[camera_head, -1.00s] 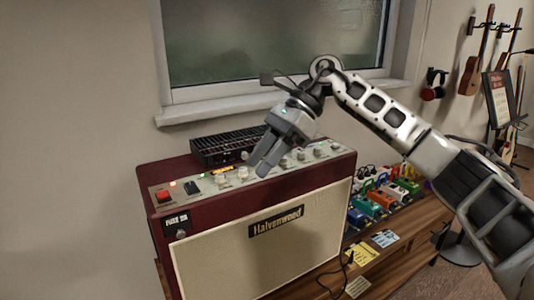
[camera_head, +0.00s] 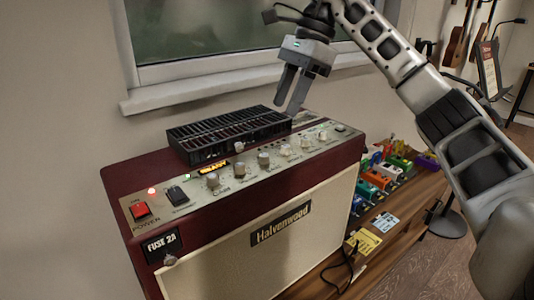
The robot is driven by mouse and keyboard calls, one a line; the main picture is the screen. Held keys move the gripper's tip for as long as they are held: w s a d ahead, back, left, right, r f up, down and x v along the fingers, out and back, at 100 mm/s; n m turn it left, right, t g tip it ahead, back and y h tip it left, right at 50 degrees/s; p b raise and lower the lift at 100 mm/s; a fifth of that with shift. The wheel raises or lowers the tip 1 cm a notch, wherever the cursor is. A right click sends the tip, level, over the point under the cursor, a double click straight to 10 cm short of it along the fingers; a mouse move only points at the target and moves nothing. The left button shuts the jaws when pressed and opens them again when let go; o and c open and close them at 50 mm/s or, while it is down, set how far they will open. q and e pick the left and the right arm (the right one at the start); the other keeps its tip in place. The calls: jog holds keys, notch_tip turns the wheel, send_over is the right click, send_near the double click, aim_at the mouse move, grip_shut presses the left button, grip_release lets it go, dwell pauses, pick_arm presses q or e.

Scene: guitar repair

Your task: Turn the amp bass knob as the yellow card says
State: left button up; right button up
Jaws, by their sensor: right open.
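The dark red amp (camera_head: 330,165) with a cream front stands below the window. Its sloped top panel carries a row of several knobs, among them one at the left (camera_head: 212,180), one in the middle (camera_head: 263,159) and paler ones to the right (camera_head: 286,150). The knob labels are too small to read, so I cannot tell which is bass. A yellow card (camera_head: 363,242) lies on the wooden bench right of the amp; its writing is unreadable. My right gripper (camera_head: 289,110) is open and empty, fingers down, above the amp's back right. My left gripper is not in view.
A black slatted unit (camera_head: 228,136) sits on the amp top behind the knobs. A red power switch (camera_head: 141,211) is at the left. Coloured pedals (camera_head: 378,180) and a blue card (camera_head: 385,222) lie right of the amp. A cable (camera_head: 345,265) hangs in front.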

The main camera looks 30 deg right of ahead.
aim_at(265, 154)
jog(key=x, duration=1)
jog(key=shift+w+a+f+b, duration=0.1)
jog(key=shift+f+b, duration=0.2)
jog(key=shift+b, duration=0.1)
grip_shut()
